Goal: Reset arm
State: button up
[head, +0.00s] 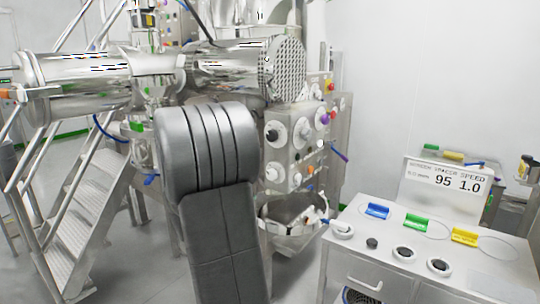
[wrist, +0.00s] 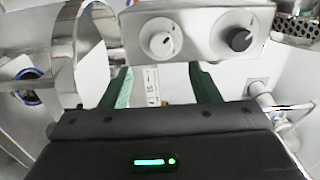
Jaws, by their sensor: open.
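My gripper (wrist: 158,88) shows in the wrist view with its two dark green fingers spread apart. It is open, and nothing is between the fingers. Beyond it in the wrist view is a metal control box with a white knob (wrist: 161,40) and a black knob (wrist: 238,40). A small white label (wrist: 152,85) shows between the fingers. In the head view my arm rises in the middle, its thick grey link covering part of the machine. The gripper itself is hidden there.
A steel machine with a perforated drum end (head: 284,68) and a knob panel (head: 291,145) stands behind my arm. A metal bowl (head: 290,228) sits below the panel. Metal stairs (head: 88,222) are at left. A white cabinet (head: 400,290) with coloured items and a display sign (head: 447,185) is at right.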

aim_at(270, 176)
jog(key=p+x, duration=0.1)
jog(key=x, duration=0.8)
jog(key=shift+w+d, duration=0.15)
jog(key=shift+f+m, duration=0.1)
jog(key=shift+m, duration=0.6)
jog(key=shift+m+b, duration=0.3)
jog(key=shift+m, duration=0.1)
jog(key=m, duration=0.2)
jog(key=shift+m+b, duration=0.3)
jog(key=shift+b, duration=0.05)
jog(key=m, duration=0.4)
jog(key=shift+m, duration=0.4)
jog(key=m, duration=0.1)
jog(key=m+p, duration=0.1)
jog(key=m, duration=0.1)
jog(key=shift+r+m, duration=0.25)
jog(key=shift+m, duration=0.05)
jog(key=m+p, duration=0.2)
jog(key=m, duration=0.1)
jog(key=shift+p, duration=0.3)
jog(key=shift+m+p, duration=0.6)
jog(key=shift+m, duration=0.2)
jog(key=shift+f, duration=0.1)
